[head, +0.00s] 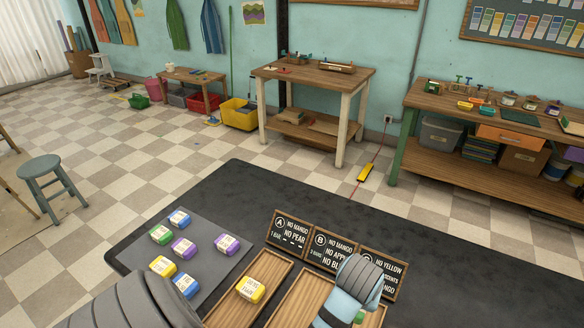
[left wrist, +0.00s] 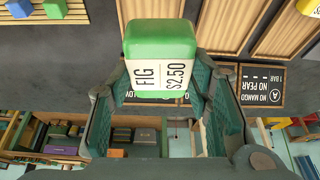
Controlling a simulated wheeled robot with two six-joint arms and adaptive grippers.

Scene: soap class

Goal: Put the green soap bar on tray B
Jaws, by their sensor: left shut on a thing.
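The green soap bar (left wrist: 160,50), labelled FIG $2.50, is between the dark green fingers of my left gripper (left wrist: 160,100), which is shut on it. In the head view my wrist hides most of the gripper; a small green patch (head: 360,317) shows beside it, probably this bar. Another green soap (head: 161,234) lies on the grey mat. My right gripper is not seen.
Tray A (head: 228,312) holds a yellow soap (head: 250,289). Sign A (head: 289,231) and sign C (head: 384,269) stand along the trays' far ends. The mat (head: 205,217) holds several blue, purple and yellow soaps.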

